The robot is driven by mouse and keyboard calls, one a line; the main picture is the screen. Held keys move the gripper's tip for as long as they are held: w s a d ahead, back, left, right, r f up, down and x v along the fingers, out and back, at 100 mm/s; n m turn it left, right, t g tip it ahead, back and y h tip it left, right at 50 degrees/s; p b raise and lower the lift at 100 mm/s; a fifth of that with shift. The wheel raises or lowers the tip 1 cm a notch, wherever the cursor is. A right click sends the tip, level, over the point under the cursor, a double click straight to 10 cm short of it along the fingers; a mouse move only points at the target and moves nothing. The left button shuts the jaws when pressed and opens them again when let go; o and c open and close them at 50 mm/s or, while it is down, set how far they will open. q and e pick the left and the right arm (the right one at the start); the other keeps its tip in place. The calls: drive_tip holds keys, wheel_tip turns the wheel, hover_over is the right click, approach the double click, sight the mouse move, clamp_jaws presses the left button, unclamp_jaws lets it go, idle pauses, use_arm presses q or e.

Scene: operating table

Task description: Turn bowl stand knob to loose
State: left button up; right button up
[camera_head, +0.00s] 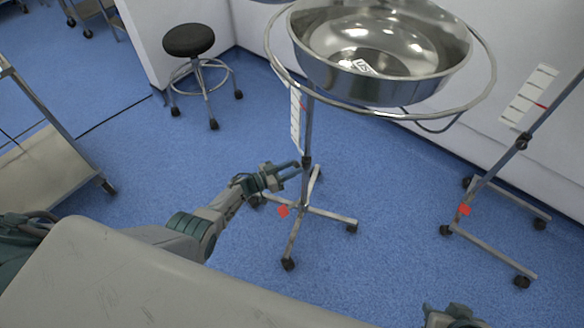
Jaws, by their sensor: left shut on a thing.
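The bowl stand (308,125) has a round steel bowl (385,75) resting in its ring at the top. A dark knob (306,162) is on the upright pole, just above the wheeled base. My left gripper (298,168) reaches in from the left at knob height and is shut on the knob, whose near side is partly covered by the fingers. My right gripper (455,317) shows only in part at the bottom edge, and its fingers cannot be made out.
A second stand (490,175) on wheels is at the right. A black round stool (188,40) stands at the back left, and a cart (45,165) is at the left edge. A pale padded table (140,280) fills the lower left. Blue floor around the bowl stand is clear.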

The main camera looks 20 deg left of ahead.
idle(0.3)
use_arm(q)
drive_tip(key=o, duration=1)
drive_tip(key=shift+c, duration=0.2)
drive_tip(key=shift+s+a, duration=0.1)
drive_tip(key=shift+a, duration=0.05)
use_arm(e)
drive_tip(key=shift+r, duration=0.1)
use_arm(q)
drive_tip(key=p+v, duration=0.2)
drive_tip(key=v, duration=0.8)
drive_tip(key=shift+s+a, duration=0.15)
drive_tip(key=shift+s, duration=0.05)
use_arm(e)
drive_tip(key=shift+s+d+r+g+h, duration=0.4)
drive_tip(key=shift+s+d+r+g, duration=0.25)
drive_tip(key=shift+d+r+g, duration=0.2)
use_arm(q)
drive_tip(key=shift+w, duration=0.1)
